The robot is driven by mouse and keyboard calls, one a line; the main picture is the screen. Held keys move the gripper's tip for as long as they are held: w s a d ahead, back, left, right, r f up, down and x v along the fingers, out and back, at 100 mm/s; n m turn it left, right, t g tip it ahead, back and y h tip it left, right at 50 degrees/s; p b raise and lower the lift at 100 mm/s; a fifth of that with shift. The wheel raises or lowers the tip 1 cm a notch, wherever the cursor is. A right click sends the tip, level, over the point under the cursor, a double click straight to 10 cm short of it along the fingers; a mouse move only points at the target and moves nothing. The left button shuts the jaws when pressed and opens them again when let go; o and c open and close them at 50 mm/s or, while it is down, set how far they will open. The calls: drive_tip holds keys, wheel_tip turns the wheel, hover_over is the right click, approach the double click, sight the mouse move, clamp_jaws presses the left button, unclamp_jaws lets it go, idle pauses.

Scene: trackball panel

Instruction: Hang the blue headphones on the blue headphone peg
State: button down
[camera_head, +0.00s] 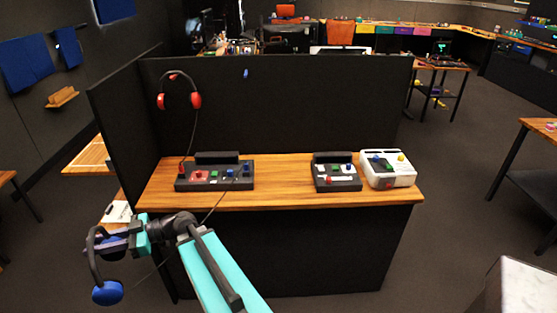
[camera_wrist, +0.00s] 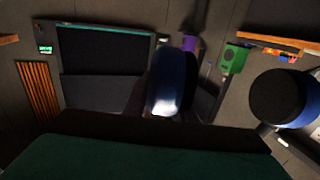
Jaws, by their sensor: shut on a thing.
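The blue headphones (camera_head: 107,293) hang from my gripper (camera_head: 112,241) at the lower left of the head view, in front of and below the desk. My gripper is shut on them, near the black band and one blue cup; the exact contact is hard to see. In the wrist view, one blue cup (camera_wrist: 166,85) is close ahead and the other cup (camera_wrist: 287,98) is at the right. The small blue headphone peg (camera_head: 246,73) is on the dark back panel, bare and well apart from the headphones.
Red headphones (camera_head: 194,100) hang left of the blue peg. Black control boxes (camera_head: 214,177) (camera_head: 337,178) and a white device (camera_head: 387,168) stand on the wooden desk (camera_head: 285,193). A thin cable runs from the left box towards my gripper. A dark side panel (camera_head: 122,110) closes the left.

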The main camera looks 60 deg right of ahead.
drive_tip(key=s+d+m+t+h+p, duration=0.15)
drive_tip(key=d+m+h, duration=0.3)
drive_tip(key=d, duration=0.75)
drive_tip(key=s+d+r+m+t+h+p, duration=0.1)
drive_tip(key=d+m+t+h, duration=0.35)
drive_tip(key=d, duration=0.75)
drive_tip(key=s+d+m+t+h+p, duration=0.15)
drive_tip(key=d+h, duration=0.45)
drive_tip(key=d, duration=0.7)
drive_tip(key=s+d+f+m+g+h, duration=0.2)
drive_tip(key=s+d+m+h, duration=0.1)
drive_tip(key=s+d, duration=0.5)
drive_tip(key=s+d+f+m+g+h+p, duration=0.1)
drive_tip(key=s+d+f+m+g+h, duration=0.2)
drive_tip(key=s+d+h, duration=0.3)
drive_tip(key=s+d+f+m+g+h+p, duration=0.1)
drive_tip(key=s+d+m+h, duration=0.4)
drive_tip(key=s+d, duration=0.6)
drive_tip(key=s+f+g, duration=0.1)
drive_tip(key=s+g, duration=0.1)
drive_tip(key=s, duration=0.1)
drive_tip(key=shift+s+f, duration=0.25)
drive_tip(key=shift+f, duration=0.05)
